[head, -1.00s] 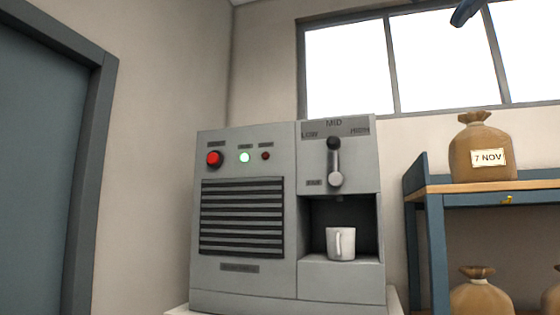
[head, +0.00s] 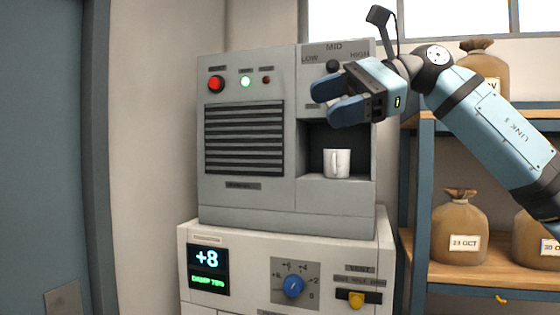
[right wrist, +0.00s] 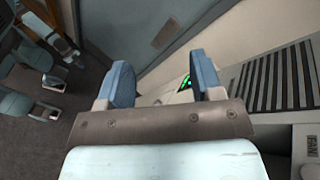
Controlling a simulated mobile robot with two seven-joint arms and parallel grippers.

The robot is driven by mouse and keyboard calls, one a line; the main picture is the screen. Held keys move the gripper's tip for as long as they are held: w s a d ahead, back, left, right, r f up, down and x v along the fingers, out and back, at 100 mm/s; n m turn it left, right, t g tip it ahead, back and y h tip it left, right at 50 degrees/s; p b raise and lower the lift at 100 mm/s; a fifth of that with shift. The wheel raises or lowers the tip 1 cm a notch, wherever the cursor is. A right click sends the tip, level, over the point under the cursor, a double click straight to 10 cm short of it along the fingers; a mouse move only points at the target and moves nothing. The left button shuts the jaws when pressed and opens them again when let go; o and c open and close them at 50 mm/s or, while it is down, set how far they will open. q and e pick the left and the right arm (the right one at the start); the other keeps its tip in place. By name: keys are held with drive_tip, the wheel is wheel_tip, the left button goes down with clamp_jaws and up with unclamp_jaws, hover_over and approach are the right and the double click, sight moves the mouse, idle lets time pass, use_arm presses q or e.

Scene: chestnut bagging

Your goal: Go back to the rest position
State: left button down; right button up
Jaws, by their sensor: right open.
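My right gripper (head: 327,101) is open and empty in the head view, its blue fingers pointing left in front of the grey machine (head: 241,200). My right arm comes in from the right, in front of the shelf. In the right wrist view the two blue fingers (right wrist: 160,88) stand wide apart with nothing between them. A white mug (head: 337,163) stands in the machine's recess, below the gripper and apart from it.
The machine stands on a white cabinet (head: 206,303) with a +8 display (head: 208,269), a blue knob (head: 292,286) and a yellow switch (head: 357,299). A wooden shelf (head: 470,275) with sacks (head: 460,228) is at the right. A dark door (head: 40,160) is at the left.

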drive_tip(key=w+a+f+m+g+y, duration=0.2)
drive_tip(key=w+f+m+g+y, duration=0.15)
drive_tip(key=f, duration=0.75)
drive_tip(key=w+d+f+n+t+h, duration=0.1)
drive_tip(key=d+f+n+t, duration=0.2)
drive_tip(key=f+n+t, duration=1.15)
drive_tip(key=w+d+f+n+t, duration=0.15)
drive_tip(key=f+n+t, duration=0.65)
drive_tip(key=f+n, duration=1.3)
drive_tip(key=s+d+f+m+h, duration=0.2)
drive_tip(key=s+f+m+h, duration=0.15)
drive_tip(key=f, duration=0.35)
drive_tip(key=s+d+f+m+h+p, duration=0.1)
drive_tip(key=s+d+f+m+h, duration=0.15)
drive_tip(key=f+m, duration=0.3)
drive_tip(key=s+d+f+m+h, duration=0.1)
drive_tip(key=s+f+m+h, duration=0.25)
drive_tip(key=f, duration=0.35)
drive_tip(key=s+d+f+m+g+h, duration=0.2)
drive_tip(key=s+f+m+g, duration=0.1)
drive_tip(key=s+f, duration=0.5)
drive_tip(key=s+d+f+m+g+h, duration=0.1)
drive_tip(key=s+d+f+m+g, duration=0.1)
drive_tip(key=s+f+m+g, duration=0.2)
drive_tip(key=s+f, duration=0.3)
drive_tip(key=s, duration=0.4)
drive_tip(key=shift+s+f+h, duration=0.3)
drive_tip(key=shift+f+h, duration=0.1)
drive_tip(key=shift+m, duration=0.25)
